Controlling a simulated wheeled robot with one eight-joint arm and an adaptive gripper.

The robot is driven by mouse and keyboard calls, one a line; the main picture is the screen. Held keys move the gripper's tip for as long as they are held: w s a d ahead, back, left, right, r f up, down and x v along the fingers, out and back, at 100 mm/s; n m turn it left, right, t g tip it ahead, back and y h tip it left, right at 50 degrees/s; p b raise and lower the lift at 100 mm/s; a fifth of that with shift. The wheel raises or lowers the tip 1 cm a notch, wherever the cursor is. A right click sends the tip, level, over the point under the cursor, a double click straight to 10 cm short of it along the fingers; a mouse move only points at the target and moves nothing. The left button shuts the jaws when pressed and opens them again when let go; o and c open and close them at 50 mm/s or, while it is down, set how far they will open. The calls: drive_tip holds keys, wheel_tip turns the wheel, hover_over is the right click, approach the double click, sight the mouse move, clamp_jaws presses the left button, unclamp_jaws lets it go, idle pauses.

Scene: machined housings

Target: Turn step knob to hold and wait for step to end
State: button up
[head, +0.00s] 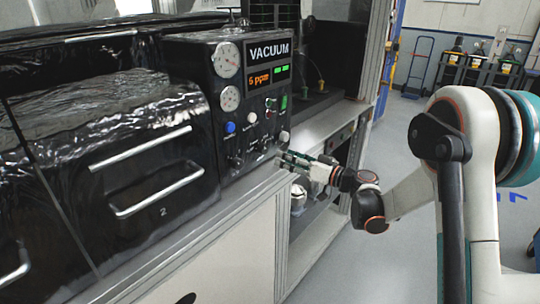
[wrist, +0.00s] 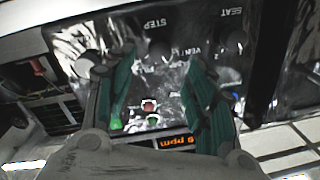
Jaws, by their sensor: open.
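The black control panel (head: 245,150) marked VACUUM is in the middle of the head view. In the wrist view the panel (wrist: 175,80) appears upside down, with a STEP label and a small dark knob (wrist: 159,49) beside it. My gripper (head: 283,158) is low at the panel's right front corner; it also shows in the wrist view (wrist: 160,60). Its green fingers are apart, with the STEP knob between their tips in the picture. I cannot tell whether they reach around it or touch it. The knob's pointer and setting are too blurred to read.
Another dark knob (wrist: 237,43) is right of the fingers in the wrist view. A pale round knob (wrist: 88,66) is close to the left finger. Two gauges (head: 227,60), a display reading "5 ppm" (head: 259,79) and a blue button (head: 230,127) are on the panel. Black-wrapped drawers (head: 120,150) stand left.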

sight(266, 150)
drive_tip(key=b+x, duration=0.1)
drive_tip(key=x, duration=0.6)
drive_tip(key=shift+w+a, duration=0.2)
drive_tip(key=shift+a, duration=0.1)
drive_tip(key=c, duration=1.1)
